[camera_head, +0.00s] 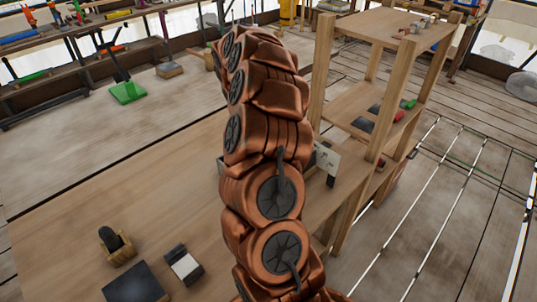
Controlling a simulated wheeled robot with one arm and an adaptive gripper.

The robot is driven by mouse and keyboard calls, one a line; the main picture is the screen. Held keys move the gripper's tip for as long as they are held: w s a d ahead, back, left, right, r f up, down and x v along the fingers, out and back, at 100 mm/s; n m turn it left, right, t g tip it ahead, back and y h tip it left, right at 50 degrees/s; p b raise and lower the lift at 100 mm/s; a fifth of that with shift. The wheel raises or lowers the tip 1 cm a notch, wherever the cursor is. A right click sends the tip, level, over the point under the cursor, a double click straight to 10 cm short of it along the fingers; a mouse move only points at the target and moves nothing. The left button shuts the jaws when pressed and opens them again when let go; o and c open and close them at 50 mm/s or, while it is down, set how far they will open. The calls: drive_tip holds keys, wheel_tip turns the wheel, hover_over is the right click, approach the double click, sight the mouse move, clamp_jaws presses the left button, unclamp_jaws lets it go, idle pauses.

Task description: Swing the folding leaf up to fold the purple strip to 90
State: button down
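I see no purple strip and cannot make out a folding leaf. A pale upright plate (325,160) with dark fittings shows at the right side of my copper-coloured arm, on the wooden bench (150,205). My arm crosses the middle of the view and hides most of what stands behind it, so I cannot tell whether this plate belongs to the folding tool. My gripper does not show.
Near the bench's front are a wooden holder with a dark piece (117,246), a dark block (135,284) and a white-topped block (183,265). A wooden shelf unit (398,32) stands right. A green object (128,92) lies on the floor, upper left.

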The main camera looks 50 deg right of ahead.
idle(0.5)
drive_tip(key=c, duration=0.9)
unclamp_jaws()
drive_tip(key=shift+c, duration=0.2)
drive_tip(key=shift+w, duration=0.1)
drive_tip(key=v, duration=0.7)
drive_tip(key=shift+r, duration=0.2)
drive_tip(key=shift+w, duration=0.15)
